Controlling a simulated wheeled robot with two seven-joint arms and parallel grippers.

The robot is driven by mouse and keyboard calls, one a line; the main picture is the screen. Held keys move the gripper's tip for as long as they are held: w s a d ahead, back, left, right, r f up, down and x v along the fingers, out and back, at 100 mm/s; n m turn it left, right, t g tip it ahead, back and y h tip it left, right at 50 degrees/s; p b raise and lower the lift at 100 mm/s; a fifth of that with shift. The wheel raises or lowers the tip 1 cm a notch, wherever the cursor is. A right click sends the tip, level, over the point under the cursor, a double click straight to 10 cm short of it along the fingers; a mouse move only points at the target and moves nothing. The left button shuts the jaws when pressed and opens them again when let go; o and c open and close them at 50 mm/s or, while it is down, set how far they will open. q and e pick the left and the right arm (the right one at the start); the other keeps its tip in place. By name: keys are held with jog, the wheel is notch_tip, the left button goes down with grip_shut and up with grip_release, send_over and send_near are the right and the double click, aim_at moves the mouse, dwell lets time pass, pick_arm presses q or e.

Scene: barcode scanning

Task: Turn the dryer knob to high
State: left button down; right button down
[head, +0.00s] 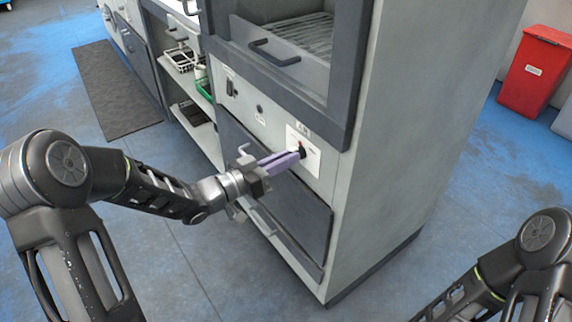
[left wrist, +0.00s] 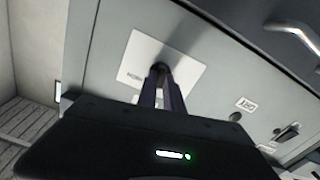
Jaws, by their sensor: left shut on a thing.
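The dryer (head: 385,150) is a tall grey cabinet with a control panel below its open upper chamber. A dark knob (head: 301,150) sits on a white label plate (head: 312,158) at the right of the panel. My left gripper (head: 297,155) reaches in from the left with its purple fingers shut on the knob. In the left wrist view the fingers (left wrist: 162,90) meet the knob (left wrist: 160,70) in front of the white plate (left wrist: 188,62). The fingers cover much of the knob, so I cannot tell its setting. My right gripper is out of view; only part of that arm shows.
A dark handle (head: 272,55) sticks out from the chamber front above the panel. A switch (head: 231,87) and a small round button (head: 260,108) are left of the knob. A red bin (head: 535,72) is far right.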

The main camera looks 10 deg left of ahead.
pick_arm(q)
jog(key=shift+f+m+b, duration=0.1)
jog(key=shift+m+b, duration=5.05)
jog(key=shift+m, duration=0.65)
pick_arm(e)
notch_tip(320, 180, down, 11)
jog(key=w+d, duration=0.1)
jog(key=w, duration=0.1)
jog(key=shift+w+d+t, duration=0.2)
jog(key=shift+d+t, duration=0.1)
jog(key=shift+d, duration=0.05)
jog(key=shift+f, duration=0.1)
pick_arm(q)
jog(key=c, duration=1.5)
grip_release()
